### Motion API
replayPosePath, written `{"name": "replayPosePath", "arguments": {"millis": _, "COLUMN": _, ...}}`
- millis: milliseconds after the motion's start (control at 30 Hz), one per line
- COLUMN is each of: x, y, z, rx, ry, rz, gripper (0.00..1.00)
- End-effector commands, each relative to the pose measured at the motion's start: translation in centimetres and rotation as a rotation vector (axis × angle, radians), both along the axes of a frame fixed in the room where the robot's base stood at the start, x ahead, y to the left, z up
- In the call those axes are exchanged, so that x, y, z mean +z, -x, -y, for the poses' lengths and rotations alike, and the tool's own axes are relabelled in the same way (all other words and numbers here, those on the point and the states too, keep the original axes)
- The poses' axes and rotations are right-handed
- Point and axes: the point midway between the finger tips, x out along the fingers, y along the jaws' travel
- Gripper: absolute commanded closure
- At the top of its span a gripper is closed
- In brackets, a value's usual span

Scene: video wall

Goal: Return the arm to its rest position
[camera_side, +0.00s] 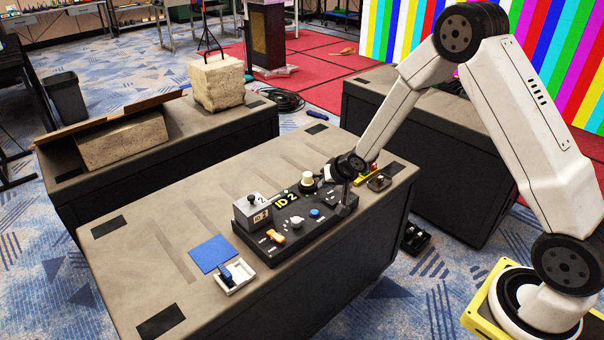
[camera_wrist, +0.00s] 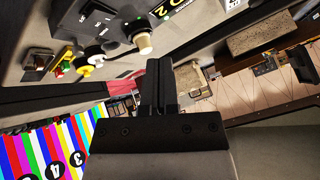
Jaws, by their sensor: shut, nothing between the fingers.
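My gripper (camera_side: 344,208) hangs at the right end of the black control panel (camera_side: 262,250) in the side view, with its fingers pointing down. Whether it touches the panel I cannot tell. In the wrist view my gripper (camera_wrist: 161,62) has its dark fingers together, with nothing between them. My white arm arches up from its base at the lower right and down to the table (camera_side: 140,235). The panel carries a grey box, a pale knob (camera_side: 306,179), an orange switch (camera_side: 277,237) and a blue button (camera_side: 315,212). The pale knob also shows in the wrist view (camera_wrist: 144,43).
A blue square (camera_side: 209,253) and a white tray (camera_side: 241,274) with a blue piece lie left of the panel. A small brownish box (camera_side: 379,182) and a yellow piece (camera_side: 366,174) sit just right of my gripper. The table's left part is mostly clear.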

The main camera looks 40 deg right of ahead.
Motion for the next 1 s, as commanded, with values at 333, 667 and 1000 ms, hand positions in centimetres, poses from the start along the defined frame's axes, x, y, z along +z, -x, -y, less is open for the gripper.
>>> {"name": "replayPosePath", "arguments": {"millis": 333, "x": 5.3, "y": 7.0, "z": -2.3, "rx": 0.134, "ry": 0.132, "rz": -0.150, "gripper": 1.00}}
{"name": "replayPosePath", "arguments": {"millis": 667, "x": 8.6, "y": 15.3, "z": -4.7, "rx": 0.300, "ry": 0.200, "rz": -0.300, "gripper": 1.00}}
{"name": "replayPosePath", "arguments": {"millis": 1000, "x": 9.9, "y": 22.1, "z": -6.5, "rx": 0.449, "ry": 0.215, "rz": -0.406, "gripper": 1.00}}
